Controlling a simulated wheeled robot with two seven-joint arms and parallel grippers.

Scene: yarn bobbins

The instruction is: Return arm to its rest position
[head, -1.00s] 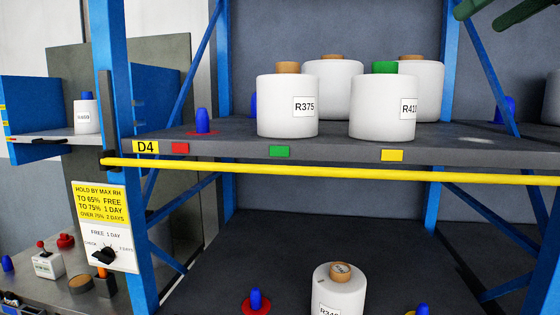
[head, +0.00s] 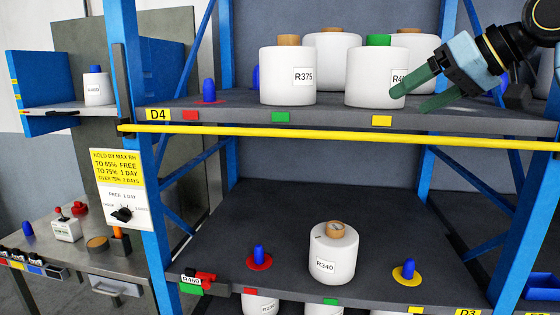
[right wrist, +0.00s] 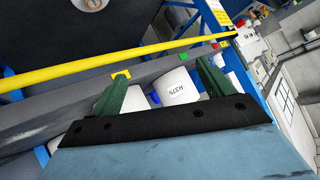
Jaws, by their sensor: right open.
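My right gripper (head: 408,97) comes in from the upper right in the head view. Its two green fingers are apart with nothing between them. One finger overlaps the right edge of the white bobbin with the green top (head: 372,80), partly covering its label; I cannot tell whether they touch. In the right wrist view the open fingers (right wrist: 162,88) point toward the shelf, with the bobbin R375 (right wrist: 178,88) showing beyond them. The same bobbin R375 (head: 288,80) stands upright on the upper shelf in the head view. My left gripper is not in view.
The upper shelf (head: 235,116) has a yellow bar (head: 300,134) along its front. Blue posts (head: 143,130) frame the rack. Bobbin R340 (head: 333,255) stands on the lower shelf between two blue pegs. A bench (head: 90,265) is at the left.

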